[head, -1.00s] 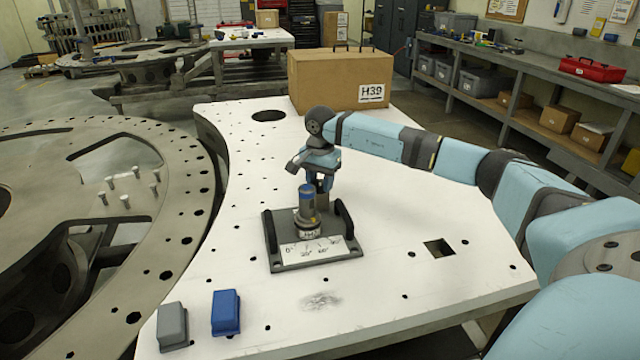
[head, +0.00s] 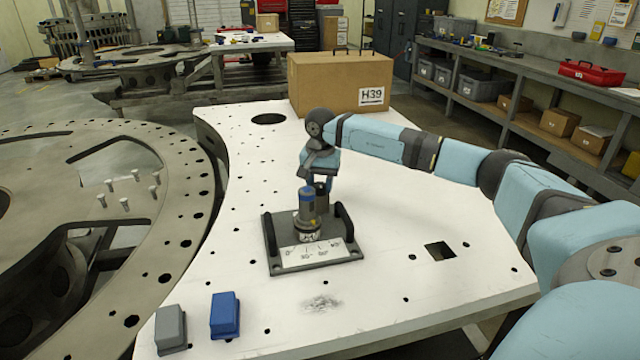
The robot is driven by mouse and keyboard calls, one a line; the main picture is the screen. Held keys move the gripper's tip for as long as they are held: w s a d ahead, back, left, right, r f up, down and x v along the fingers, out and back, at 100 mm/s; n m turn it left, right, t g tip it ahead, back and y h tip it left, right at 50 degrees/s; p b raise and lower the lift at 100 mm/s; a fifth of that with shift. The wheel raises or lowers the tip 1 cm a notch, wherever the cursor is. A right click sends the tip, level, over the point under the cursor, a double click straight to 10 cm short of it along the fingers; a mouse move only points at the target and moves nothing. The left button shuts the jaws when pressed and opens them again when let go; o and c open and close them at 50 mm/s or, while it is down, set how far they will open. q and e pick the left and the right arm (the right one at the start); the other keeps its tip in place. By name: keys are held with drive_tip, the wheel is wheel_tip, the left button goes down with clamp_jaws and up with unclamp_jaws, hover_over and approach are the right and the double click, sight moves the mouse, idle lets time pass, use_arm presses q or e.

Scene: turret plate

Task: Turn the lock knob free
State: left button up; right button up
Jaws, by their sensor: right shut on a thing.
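The lock knob (head: 307,203) is an upright grey cylinder with a blue band near its top. It stands on a dark base plate (head: 280,241) with two raised black side rails and a white angle scale (head: 312,254) in front. My right gripper (head: 322,186) reaches down from behind the knob and is shut on it at the back. The knob's body partly hides the fingertips, so the exact contact cannot be seen. My left gripper is not in view.
The white table (head: 400,285) has a square hole (head: 439,250) right of the fixture. A grey block (head: 170,329) and a blue block (head: 225,315) lie at the front left. A cardboard box (head: 335,82) stands behind my right arm. A large metal ring (head: 185,215) is on the left.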

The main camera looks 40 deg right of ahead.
sight(320, 185)
drive_tip(key=o, duration=0.9)
drive_tip(key=shift+r, duration=0.1)
wheel_tip(320, 185, up, 14)
drive_tip(key=shift+f, duration=0.15)
